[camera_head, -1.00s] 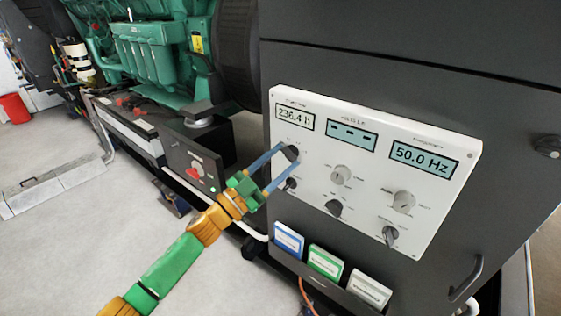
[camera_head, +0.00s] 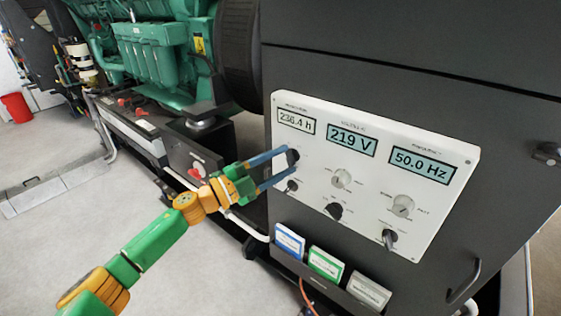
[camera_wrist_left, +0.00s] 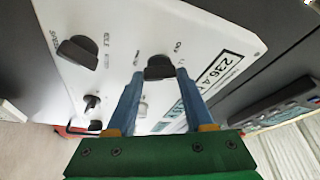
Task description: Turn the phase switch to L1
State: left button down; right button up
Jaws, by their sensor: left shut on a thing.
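A white control panel (camera_head: 375,140) on the dark cabinet carries three displays and several knobs. My left gripper (camera_head: 284,162) has its blue fingers shut on the black knob (camera_head: 293,156) at the panel's upper left, below the hours display. In the left wrist view this black knob (camera_wrist_left: 160,66) sits between the two fingertips, with small lettering around it. I take it for the phase switch, but its labels are too small to read surely. The middle display (camera_head: 351,141) reads 219 V. My right gripper is not in view.
Other knobs lie close by: a small black one (camera_head: 291,186) just below, a grey one (camera_head: 342,178) and a black one (camera_head: 334,211) to the right. Labelled booklets (camera_head: 326,262) stand in a holder under the panel. A green engine (camera_head: 160,50) is at the left.

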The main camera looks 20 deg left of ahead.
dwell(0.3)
pick_arm(q)
jog(key=shift+c, duration=1.4)
grip_release()
jog(key=b+v, duration=0.3)
jog(key=v, duration=0.4)
jog(key=shift+a, duration=0.1)
jog(key=shift+f, duration=0.1)
